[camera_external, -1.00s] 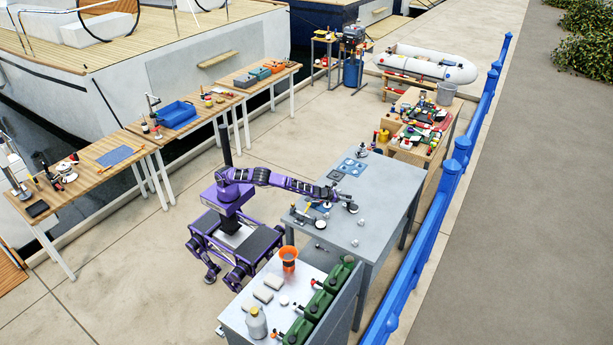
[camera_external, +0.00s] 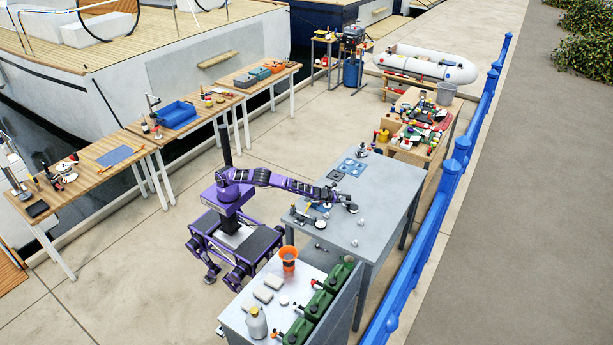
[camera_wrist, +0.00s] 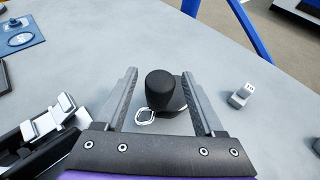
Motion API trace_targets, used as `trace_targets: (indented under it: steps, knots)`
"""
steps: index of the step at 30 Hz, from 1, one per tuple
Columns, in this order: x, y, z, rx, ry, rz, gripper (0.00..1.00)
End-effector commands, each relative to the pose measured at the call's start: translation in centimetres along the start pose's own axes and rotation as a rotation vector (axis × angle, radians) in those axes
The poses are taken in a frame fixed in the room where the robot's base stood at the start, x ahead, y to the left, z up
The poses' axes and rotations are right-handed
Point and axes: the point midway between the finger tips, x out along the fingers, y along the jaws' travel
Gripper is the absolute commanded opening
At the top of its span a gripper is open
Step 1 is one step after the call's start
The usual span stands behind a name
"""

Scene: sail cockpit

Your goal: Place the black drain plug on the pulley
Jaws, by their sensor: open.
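A black drain plug (camera_wrist: 160,88), a rounded dark cylinder, stands on the grey table between the two fingers of my gripper (camera_wrist: 160,100) in the wrist view. The fingers are open, with a gap on each side of it. A pale metal ring (camera_wrist: 146,117) and a dark flat part lie at its foot; I cannot tell if they belong to it. In the external view my gripper (camera_external: 351,207) is low over the grey table, and the plug is too small to make out there. I cannot surely tell which thing is the pulley.
The grey table (camera_external: 385,195) has clear room around the plug. A small light grey fitting (camera_wrist: 241,95) stands to the right in the wrist view. A black and grey device (camera_wrist: 48,130) lies at lower left, and a blue plate (camera_wrist: 20,38) at upper left.

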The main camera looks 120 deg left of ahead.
Motion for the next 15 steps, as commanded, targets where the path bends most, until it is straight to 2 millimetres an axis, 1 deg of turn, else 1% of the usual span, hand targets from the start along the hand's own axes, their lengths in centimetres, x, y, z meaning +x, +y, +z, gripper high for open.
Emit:
trace_targets:
  steps: [5, 9, 15]
  knots:
    - [-2.7, -0.2, 0.1, 0.002, 0.0, -0.003, 0.7]
    - [-5.8, -0.2, 0.1, 0.002, 0.0, -0.003, 0.7]
    - [-9.6, -0.1, 0.1, 0.001, 0.001, -0.002, 0.7]
